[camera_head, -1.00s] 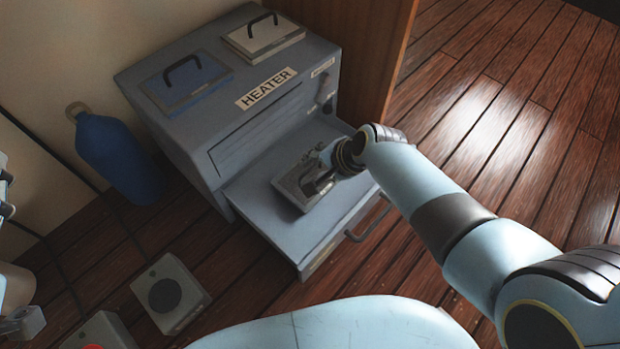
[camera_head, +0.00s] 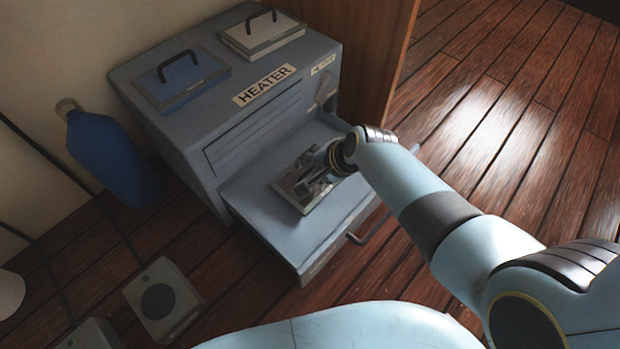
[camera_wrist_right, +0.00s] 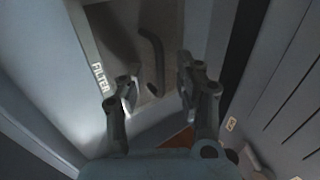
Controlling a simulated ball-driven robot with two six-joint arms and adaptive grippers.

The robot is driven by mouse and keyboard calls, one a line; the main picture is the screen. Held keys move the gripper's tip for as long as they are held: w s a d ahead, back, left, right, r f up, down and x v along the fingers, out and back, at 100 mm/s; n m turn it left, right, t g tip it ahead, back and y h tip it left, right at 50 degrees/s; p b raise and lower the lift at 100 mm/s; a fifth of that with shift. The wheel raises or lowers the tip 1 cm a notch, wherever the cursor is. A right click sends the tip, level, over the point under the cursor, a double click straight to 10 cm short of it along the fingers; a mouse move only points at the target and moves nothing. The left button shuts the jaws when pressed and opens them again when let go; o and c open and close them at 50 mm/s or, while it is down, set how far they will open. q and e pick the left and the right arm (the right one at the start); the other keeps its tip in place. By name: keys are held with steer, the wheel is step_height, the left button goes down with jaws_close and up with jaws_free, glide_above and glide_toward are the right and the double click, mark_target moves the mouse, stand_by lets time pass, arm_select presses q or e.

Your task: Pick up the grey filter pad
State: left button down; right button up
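The grey filter pad (camera_head: 287,188) lies flat on the pulled-out drawer tray of the heater. In the right wrist view the pad (camera_wrist_right: 112,45) carries a FILTER label on its edge and a dark bar handle (camera_wrist_right: 152,58). My right gripper (camera_head: 312,178) is over the pad, hiding part of it. In the wrist view its two fingers (camera_wrist_right: 160,88) are spread apart, with the handle lying ahead of and between them. Nothing is held; I cannot tell whether a finger touches the pad. My left gripper is not in view.
The heater (camera_head: 225,125) bears a blue handled pad (camera_head: 190,85) and a pale handled one (camera_head: 258,40) on top. A blue bottle (camera_head: 110,160) stands at the left. A grey box with a dark disc (camera_head: 163,300) sits on the floor. Wooden floor at the right is clear.

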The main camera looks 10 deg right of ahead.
jaws_close()
steer(key=shift+r, duration=0.2)
stand_by(0.6)
